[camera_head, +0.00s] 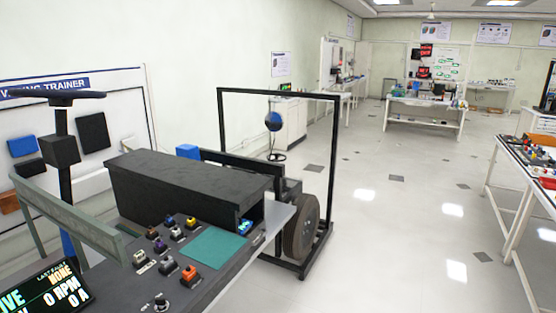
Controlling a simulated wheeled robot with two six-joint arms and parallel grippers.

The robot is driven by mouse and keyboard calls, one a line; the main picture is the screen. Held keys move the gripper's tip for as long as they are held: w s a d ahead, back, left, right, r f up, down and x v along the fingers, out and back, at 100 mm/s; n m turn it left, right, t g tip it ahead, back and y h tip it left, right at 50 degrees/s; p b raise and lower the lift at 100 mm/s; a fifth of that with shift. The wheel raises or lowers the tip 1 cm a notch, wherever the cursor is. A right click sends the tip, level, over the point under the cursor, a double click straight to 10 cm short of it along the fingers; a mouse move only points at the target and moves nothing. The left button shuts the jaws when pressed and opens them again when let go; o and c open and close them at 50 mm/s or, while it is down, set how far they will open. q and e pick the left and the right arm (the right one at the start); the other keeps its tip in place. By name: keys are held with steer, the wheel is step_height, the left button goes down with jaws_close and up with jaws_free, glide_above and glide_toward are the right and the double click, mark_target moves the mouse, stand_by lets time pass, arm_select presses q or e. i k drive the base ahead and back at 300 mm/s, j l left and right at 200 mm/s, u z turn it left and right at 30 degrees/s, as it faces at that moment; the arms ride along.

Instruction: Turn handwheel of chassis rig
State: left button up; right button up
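The chassis rig stands at the left and centre of the head view. A black, flat wheel seen nearly edge-on (62,97) tops a dark post at the far left; it looks like a handwheel. A long black box (185,188) lies across the rig's dark panel. Several coloured push buttons or switches (189,273) and a green pad (217,248) are on the panel. A dark tyred wheel (301,228) stands upright at the rig's right end, inside a black frame (334,160). Neither of my grippers is in view.
A screen (45,292) at bottom left reads NONE, 0 RPM and 0 A. A wall board (128,95) stands behind the rig. A white table (530,185) with small parts is at the right. Pale floor (395,235) between rig and table is clear.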

mark_target(276, 155)
steer(key=i+l+z, duration=0.2)
steer(key=i, duration=0.25)
steer(key=i+l+z, duration=0.2)
steer(key=i, duration=0.25)
steer(key=i+z, duration=0.2)
steer(key=i, duration=3.25)
steer(key=i+z, duration=0.1)
steer(key=i, duration=2.95)
steer(key=i+u, duration=0.35)
steer(key=i+l+u, duration=0.1)
steer(key=i+u, duration=0.3)
steer(key=i+l+u, duration=0.35)
steer(key=i+j+u, duration=0.2)
steer(key=u, duration=0.25)
steer(key=i+j+u, duration=0.1)
steer(key=i+u, duration=0.15)
steer(key=u, duration=0.2)
steer(key=i+u, duration=0.2)
steer(key=u, duration=0.25)
steer(key=i+l+u, duration=0.1)
steer(key=i+u, duration=0.15)
steer(key=u, duration=0.2)
steer(key=i+l+u, duration=0.15)
steer(key=u, duration=0.3)
steer(key=i, duration=0.1)
